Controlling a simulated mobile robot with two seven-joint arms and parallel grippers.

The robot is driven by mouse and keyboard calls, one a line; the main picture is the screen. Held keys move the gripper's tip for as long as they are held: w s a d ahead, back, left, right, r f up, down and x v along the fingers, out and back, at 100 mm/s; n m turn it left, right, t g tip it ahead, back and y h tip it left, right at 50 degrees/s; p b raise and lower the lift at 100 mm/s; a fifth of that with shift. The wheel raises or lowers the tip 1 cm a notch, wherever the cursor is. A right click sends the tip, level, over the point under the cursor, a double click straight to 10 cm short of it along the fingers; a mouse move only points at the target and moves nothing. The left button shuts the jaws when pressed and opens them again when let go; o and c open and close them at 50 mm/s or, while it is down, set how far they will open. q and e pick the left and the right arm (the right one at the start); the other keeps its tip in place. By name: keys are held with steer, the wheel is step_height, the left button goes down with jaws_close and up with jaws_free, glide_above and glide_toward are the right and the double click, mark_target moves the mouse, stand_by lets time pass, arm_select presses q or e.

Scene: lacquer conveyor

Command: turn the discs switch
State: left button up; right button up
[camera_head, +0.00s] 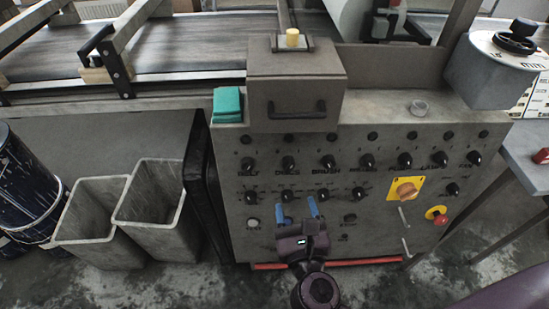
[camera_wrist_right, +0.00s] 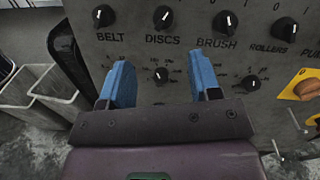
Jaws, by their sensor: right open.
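The discs switch is a black rotary knob with a white pointer mark above the word DISCS. It is in the upper row of the grey control panel, in the wrist view (camera_wrist_right: 163,17) and in the head view (camera_head: 288,163). Its pointer looks slightly tilted from upright. My right gripper (camera_head: 297,207) is open and empty in front of the panel, below the switch. In the wrist view its blue fingers (camera_wrist_right: 158,66) are spread on either side of a smaller knob (camera_wrist_right: 161,75) under the DISCS label. My left gripper is not in view.
The belt knob (camera_wrist_right: 103,15) and brush knob (camera_wrist_right: 224,22) flank the switch closely. A yellow plate with an orange rotary switch (camera_head: 405,189) and a red button (camera_head: 440,219) are to the right. Two grey bins (camera_head: 155,215) stand left of the panel. A drawer box (camera_head: 297,90) juts out above.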

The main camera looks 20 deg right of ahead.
mark_target(289, 169)
steer(key=shift+m, duration=0.3)
steer(key=w, duration=0.3)
steer(key=w+d, duration=0.1)
steer(key=w, duration=0.1)
steer(key=w+d, duration=0.1)
steer(key=w, duration=0.2)
steer(key=shift+w+r+p, duration=0.1)
steer(key=shift+w+p, duration=0.2)
steer(key=shift+p, duration=0.05)
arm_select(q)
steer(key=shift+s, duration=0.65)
arm_select(e)
steer(key=shift+w+d, duration=0.2)
steer(key=shift+w, duration=0.6)
